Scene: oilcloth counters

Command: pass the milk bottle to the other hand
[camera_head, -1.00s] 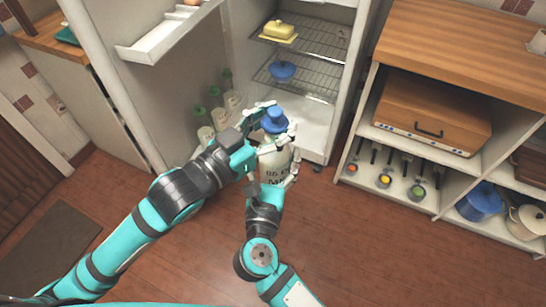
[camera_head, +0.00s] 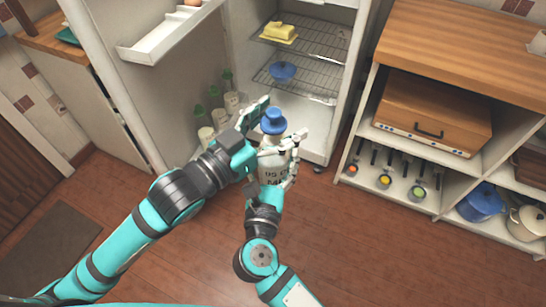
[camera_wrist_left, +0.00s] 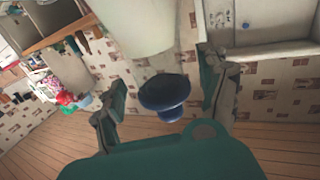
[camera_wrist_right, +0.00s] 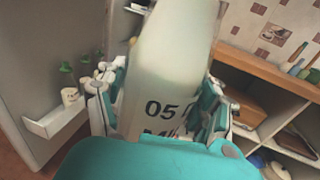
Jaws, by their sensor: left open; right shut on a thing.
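The milk bottle (camera_head: 271,173), whitish with dark lettering and a blue cap, is held upright in front of the open fridge. My right gripper (camera_head: 277,182) is shut on its body from below; the right wrist view shows fingers on both sides of the bottle (camera_wrist_right: 165,75). My left gripper (camera_head: 284,120) is open at the top of the bottle, its fingers spread on either side of the cap and neck. In the left wrist view the blue cap (camera_wrist_left: 165,92) sits between the parted fingers, with gaps beside it. Part of the bottle is hidden behind the fingers.
The open fridge has wire shelves (camera_head: 318,40) with a butter dish (camera_head: 279,31) and a blue bowl (camera_head: 283,71). A wooden-topped shelf unit (camera_head: 465,45) with pots is at right. The floor (camera_head: 370,255) at lower right is clear.

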